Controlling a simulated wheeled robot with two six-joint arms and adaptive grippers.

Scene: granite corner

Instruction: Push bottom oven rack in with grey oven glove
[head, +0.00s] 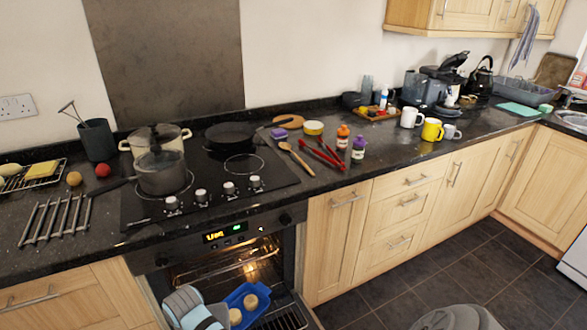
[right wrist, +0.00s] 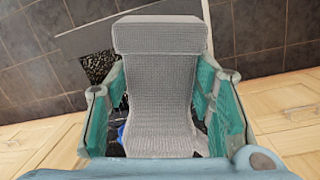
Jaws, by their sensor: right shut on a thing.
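The grey oven glove (head: 183,302) is in front of the open oven in the head view, and it fills the middle of the right wrist view (right wrist: 158,95). My right gripper (right wrist: 160,72) is shut on it, a teal finger on each side. The oven (head: 225,240) is lit inside. An upper rack (head: 222,269) shows within it. A lower wire rack (head: 287,318) shows at the bottom edge, beside a blue tray (head: 238,298) holding round pale items. The glove is just left of the tray; whether it touches the rack cannot be told. My left gripper is not in view.
Pots (head: 160,172) and a dark pan (head: 230,135) stand on the hob above the oven. Drawers (head: 402,215) flank the oven on the right. Dark tiled floor (head: 430,275) is open to the right.

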